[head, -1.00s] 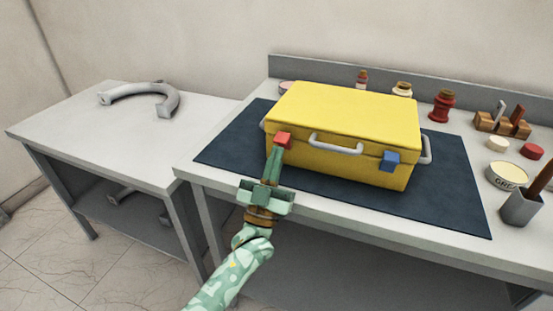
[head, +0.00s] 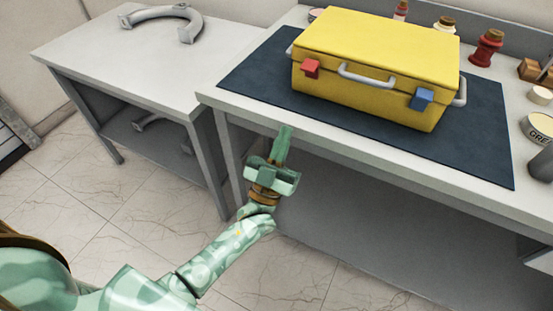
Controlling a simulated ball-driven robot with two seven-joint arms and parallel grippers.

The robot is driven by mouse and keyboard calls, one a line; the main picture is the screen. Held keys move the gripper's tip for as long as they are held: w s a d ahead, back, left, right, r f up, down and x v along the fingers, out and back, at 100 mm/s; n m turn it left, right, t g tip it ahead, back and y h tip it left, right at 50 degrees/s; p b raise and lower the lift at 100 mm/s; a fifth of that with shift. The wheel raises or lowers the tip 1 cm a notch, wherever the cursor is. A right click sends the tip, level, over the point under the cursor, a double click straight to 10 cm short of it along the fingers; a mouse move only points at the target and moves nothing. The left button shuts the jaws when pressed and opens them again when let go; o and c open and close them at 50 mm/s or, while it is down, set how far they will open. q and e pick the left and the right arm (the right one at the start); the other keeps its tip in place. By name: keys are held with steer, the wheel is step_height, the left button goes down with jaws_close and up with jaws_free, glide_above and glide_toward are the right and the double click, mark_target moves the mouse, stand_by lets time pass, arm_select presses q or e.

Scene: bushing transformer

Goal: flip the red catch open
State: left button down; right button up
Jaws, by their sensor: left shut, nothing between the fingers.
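The yellow case (head: 380,40) sits closed on a dark blue mat on the workbench. Its red catch (head: 310,68) is at the left of the front face, near the lid seam. I cannot tell for certain whether the catch is latched or flipped up. A blue catch (head: 421,99) is at the right of the same face, beyond the grey front handle (head: 366,76). My left gripper (head: 284,133) is shut and empty, in front of the bench edge, below the red catch and apart from it. My right gripper is out of view.
The dark mat (head: 262,72) shows bare at the left of the case. A grey side table (head: 130,60) at left holds a grey curved part (head: 165,12). A red bottle (head: 487,47), tins and wooden blocks stand at the right. The floor before the bench is clear.

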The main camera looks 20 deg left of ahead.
arm_select(q)
steer(key=shift+v, duration=2.6)
